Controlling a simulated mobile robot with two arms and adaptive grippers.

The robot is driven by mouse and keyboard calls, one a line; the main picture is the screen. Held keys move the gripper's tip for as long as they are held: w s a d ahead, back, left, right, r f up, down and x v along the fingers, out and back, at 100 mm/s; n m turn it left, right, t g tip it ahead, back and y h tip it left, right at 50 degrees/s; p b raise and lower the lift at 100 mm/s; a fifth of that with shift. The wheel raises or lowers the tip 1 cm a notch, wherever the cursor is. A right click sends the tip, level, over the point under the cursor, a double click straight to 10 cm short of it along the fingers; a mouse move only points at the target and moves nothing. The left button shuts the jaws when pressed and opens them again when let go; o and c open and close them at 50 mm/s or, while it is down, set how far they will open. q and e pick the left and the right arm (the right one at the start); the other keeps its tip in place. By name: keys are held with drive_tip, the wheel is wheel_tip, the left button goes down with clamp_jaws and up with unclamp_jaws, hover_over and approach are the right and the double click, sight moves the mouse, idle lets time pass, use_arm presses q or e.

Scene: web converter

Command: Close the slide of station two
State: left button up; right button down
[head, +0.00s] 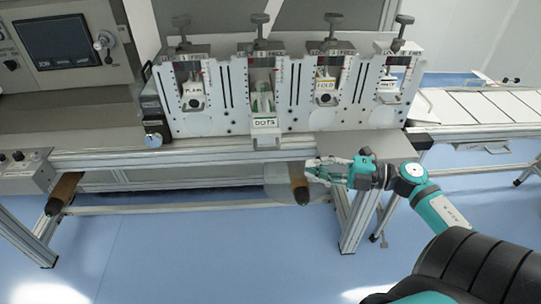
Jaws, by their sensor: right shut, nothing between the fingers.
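The converter has a row of stations with white plates, each under a dark knob. The second station from the left (263,85) holds a slide labelled DOTS (264,122), with green and white parts behind the label. This slide hangs lower and stands further forward than the others, so it looks pulled out. My right gripper (310,169) is shut and empty, below and to the right of the slide, in front of the machine's lower frame. It is apart from the slide. My left gripper is not in view.
Beside it are the first station (193,92), the third station's FOLD slide (325,87) and a fourth station (389,84). A rail (230,150) runs below. A brown roller end (301,190) is close to my right gripper. A conveyor (490,106) stands at right.

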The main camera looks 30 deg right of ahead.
drive_tip(key=w+a+n+g+p, duration=0.1)
drive_tip(key=w+a+p, duration=0.3)
drive_tip(key=w, duration=0.5)
drive_tip(key=shift+w+a+f, duration=0.15)
drive_tip(key=shift+w+a, duration=0.2)
drive_tip(key=shift+a, duration=0.75)
